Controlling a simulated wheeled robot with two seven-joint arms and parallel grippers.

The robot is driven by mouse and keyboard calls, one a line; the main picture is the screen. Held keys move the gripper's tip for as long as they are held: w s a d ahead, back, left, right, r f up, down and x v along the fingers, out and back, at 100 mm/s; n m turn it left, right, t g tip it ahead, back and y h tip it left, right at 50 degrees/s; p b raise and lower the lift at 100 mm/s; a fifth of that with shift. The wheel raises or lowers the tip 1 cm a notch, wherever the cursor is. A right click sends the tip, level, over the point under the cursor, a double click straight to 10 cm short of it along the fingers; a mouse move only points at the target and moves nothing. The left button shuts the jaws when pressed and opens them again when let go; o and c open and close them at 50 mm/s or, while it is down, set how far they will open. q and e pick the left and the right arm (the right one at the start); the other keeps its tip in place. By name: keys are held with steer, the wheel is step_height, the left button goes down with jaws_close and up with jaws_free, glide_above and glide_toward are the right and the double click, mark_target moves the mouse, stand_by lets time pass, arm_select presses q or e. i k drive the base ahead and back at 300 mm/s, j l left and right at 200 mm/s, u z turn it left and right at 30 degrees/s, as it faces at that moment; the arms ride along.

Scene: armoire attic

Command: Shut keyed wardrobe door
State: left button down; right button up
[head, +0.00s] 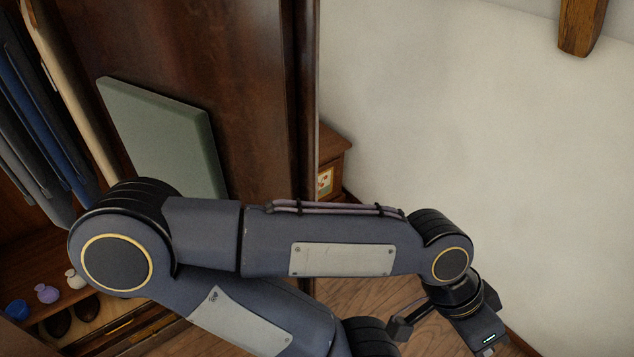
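The wardrobe's open interior shows at the left, with its shelf floor (95,320) low down. A dark brown wooden panel (255,90), which looks like the wardrobe door standing open, rises beside it. A grey-green rectangular board (165,135) is on its face. No key shows. One arm, which looks like my left, crosses in front of the panel's lower part and hides it. Its gripper (470,328) is at the lower right, beyond the panel's right edge and apart from it. Its fingertips are partly cut off, so their opening is unclear. My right gripper is not in view.
Blue and grey clothes (45,125) hang in the wardrobe above dark shoes (72,320) and small bottles (47,293). A small wooden cabinet (333,160) stands behind the panel's right edge. A pale wall (480,130) is at the right, with some wooden floor (370,295) below it.

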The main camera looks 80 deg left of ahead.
mark_target(214, 99)
steer(key=i+j+u, duration=0.15)
steer(key=u, duration=0.35)
steer(key=i+j+u, duration=0.1)
steer(key=i+u, duration=0.15)
steer(key=u, duration=0.25)
steer(key=i+u, duration=0.2)
steer(key=u, duration=0.25)
steer(key=i+l+u, duration=0.1)
steer(key=u, duration=0.4)
steer(key=i+l+u, duration=0.15)
steer(key=u, duration=0.35)
steer(key=i+l+u, duration=0.25)
steer(key=u, duration=0.25)
steer(key=i+u, duration=0.15)
steer(key=u, duration=0.25)
steer(key=i+l+u, duration=0.15)
steer(key=u, duration=0.3)
steer(key=i+l+u, duration=0.1)
steer(key=u, duration=0.3)
steer(key=i+l+u, duration=0.1)
steer(key=u, duration=0.35)
steer(key=l+u, duration=0.4)
steer(key=i+l+u, duration=0.1)
steer(key=u, duration=0.35)
steer(key=i+l+u, duration=0.1)
steer(key=l+u, duration=0.4)
steer(key=i+l, duration=0.05)
steer(key=l, duration=0.05)
